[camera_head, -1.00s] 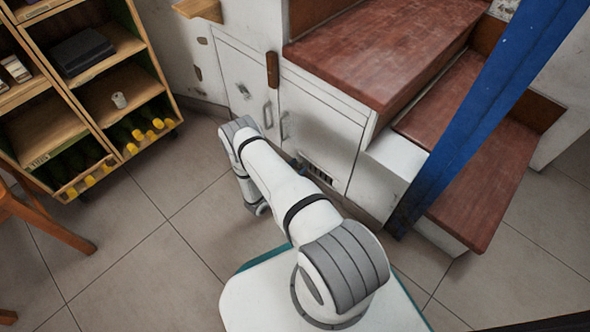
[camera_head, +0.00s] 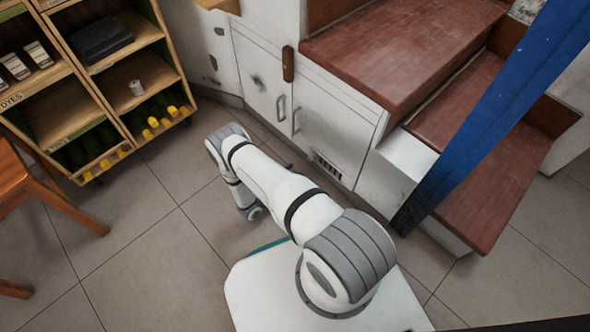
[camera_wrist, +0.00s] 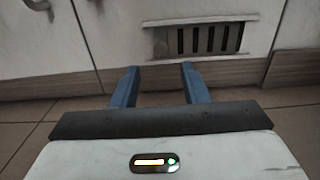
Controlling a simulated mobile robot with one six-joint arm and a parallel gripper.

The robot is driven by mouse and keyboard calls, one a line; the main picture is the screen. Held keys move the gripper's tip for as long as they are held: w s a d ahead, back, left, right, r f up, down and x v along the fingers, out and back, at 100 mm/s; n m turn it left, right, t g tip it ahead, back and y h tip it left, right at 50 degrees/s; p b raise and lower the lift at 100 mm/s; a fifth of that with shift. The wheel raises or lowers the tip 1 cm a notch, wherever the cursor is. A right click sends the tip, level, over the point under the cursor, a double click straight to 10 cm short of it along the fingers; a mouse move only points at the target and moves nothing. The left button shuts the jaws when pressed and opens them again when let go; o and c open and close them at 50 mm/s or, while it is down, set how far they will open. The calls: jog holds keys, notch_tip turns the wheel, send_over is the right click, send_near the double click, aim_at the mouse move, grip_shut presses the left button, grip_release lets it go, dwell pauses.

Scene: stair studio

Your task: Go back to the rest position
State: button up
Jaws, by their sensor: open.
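My gripper (camera_wrist: 160,78) shows in the wrist view with its two blue fingers apart and nothing between them. It faces the foot of the white cabinet, below a slotted vent (camera_wrist: 203,40). In the head view my white arm reaches forward from my base and bends down at its far end. The gripper fingers are mostly hidden there behind the arm.
White cabinet doors (camera_head: 335,125) stand under the red-brown stairs (camera_head: 405,50) ahead. A blue post (camera_head: 490,115) rises on the right. A wooden shelf (camera_head: 118,85) with bottles and a wooden chair (camera_head: 35,190) stand left. Tiled floor (camera_head: 140,245) between is clear.

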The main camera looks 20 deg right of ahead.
dwell(0.4)
notch_tip(320, 180, up, 45)
jog(key=w+m+g+y+p, duration=0.2)
jog(key=m+g+y+p, duration=0.2)
jog(key=m+g+p, duration=0.9)
jog(key=s+a+r+m+t+y+p, duration=0.3)
jog(key=s+r+p, duration=0.4)
jog(key=r, duration=0.8)
jog(key=s+a+r+m+t+y+p, duration=0.2)
jog(key=s+r+y+p, duration=0.3)
jog(key=r, duration=1.1)
jog(key=s+a+r+m+t+y+p, duration=0.3)
jog(key=s+r+p, duration=0.6)
jog(key=r+p, duration=0.3)
notch_tip(320, 180, up, 3)
jog(key=shift+s+a+r+m+t+y, duration=0.15)
jog(key=shift+s+a+m+t+y, duration=0.2)
jog(key=shift+m+t+y, duration=0.45)
jog(key=shift+n, duration=0.3)
